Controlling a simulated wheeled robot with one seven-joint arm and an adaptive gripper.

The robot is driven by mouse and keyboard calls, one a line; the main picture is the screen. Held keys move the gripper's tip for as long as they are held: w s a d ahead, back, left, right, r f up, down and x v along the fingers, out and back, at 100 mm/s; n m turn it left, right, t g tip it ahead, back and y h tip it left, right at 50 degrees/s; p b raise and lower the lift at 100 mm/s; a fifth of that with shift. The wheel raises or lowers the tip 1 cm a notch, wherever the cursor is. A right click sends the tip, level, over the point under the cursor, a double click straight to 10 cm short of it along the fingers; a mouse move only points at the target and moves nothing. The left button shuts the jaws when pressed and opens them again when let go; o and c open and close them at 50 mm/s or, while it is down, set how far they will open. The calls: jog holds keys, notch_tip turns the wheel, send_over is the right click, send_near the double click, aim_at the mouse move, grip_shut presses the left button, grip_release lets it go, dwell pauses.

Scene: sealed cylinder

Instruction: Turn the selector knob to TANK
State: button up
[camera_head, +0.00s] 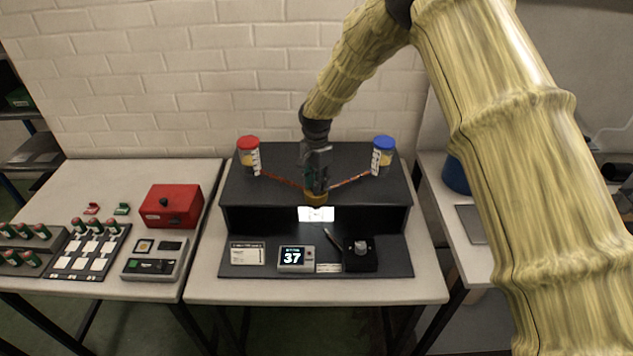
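My gripper (316,183) points down at the middle of the black raised stand (232,195). Its fingertips are at a small brass-coloured fitting (317,198), which they partly hide. I cannot tell whether the fingers are open or closed on it. A bright white label (316,214) is on the stand's front just below; its text is too small to read. A grey knob (361,246) sits on a small black box (360,262) at the lower right of the stand, apart from my gripper. I cannot read any TANK marking or tell which part is the selector.
A red-lidded jar (248,150) and a blue-lidded jar (383,154) flank my gripper, with reddish lines running to the fitting. A display (292,258) reads 37, beside a white card (247,253). A red box (171,206) and button panels stand on the left table (60,185).

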jog(key=shift+c, duration=0.9)
jog(key=shift+n, duration=0.3)
jog(key=n+b, duration=0.2)
jog(key=n, duration=0.3)
jog(key=n+b, duration=0.1)
jog(key=n, duration=0.5)
jog(key=shift+r, duration=0.1)
jog(key=shift+w, duration=0.1)
jog(key=o, duration=1.1)
jog(key=shift+c, duration=0.2)
